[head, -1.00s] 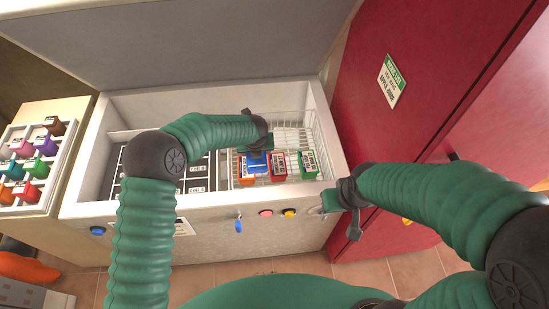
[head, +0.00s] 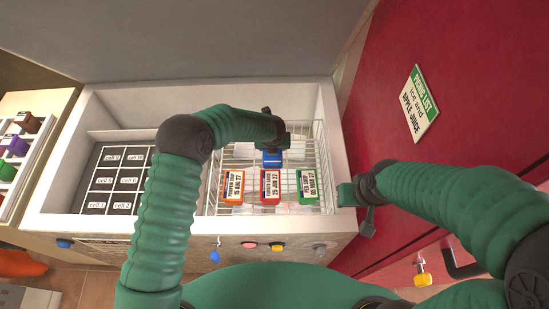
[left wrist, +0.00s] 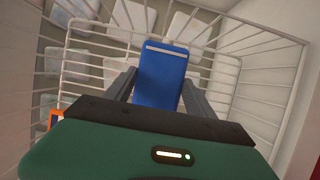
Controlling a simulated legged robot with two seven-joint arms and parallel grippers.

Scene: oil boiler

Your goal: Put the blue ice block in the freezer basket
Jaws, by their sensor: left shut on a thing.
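The blue ice block (head: 272,158) is between the fingers of my left gripper (head: 273,149), which is shut on it. The block also shows in the left wrist view (left wrist: 161,72), with a pale stripe across its top end. The white wire freezer basket (head: 322,160) is in the right part of the white chest freezer. The block is within the basket's outline, towards its back; whether it touches the bottom, I cannot tell. My right gripper (head: 356,205) is at the freezer's front right corner, outside the basket; its jaw state is unclear.
An orange carton (head: 232,186), a red carton (head: 270,187) and a green carton (head: 307,186) stand in a row at the basket's front. A black grid of labelled cells (head: 115,180) fills the freezer's left part. A red cabinet (head: 460,60) with a picking list (head: 418,103) stands right.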

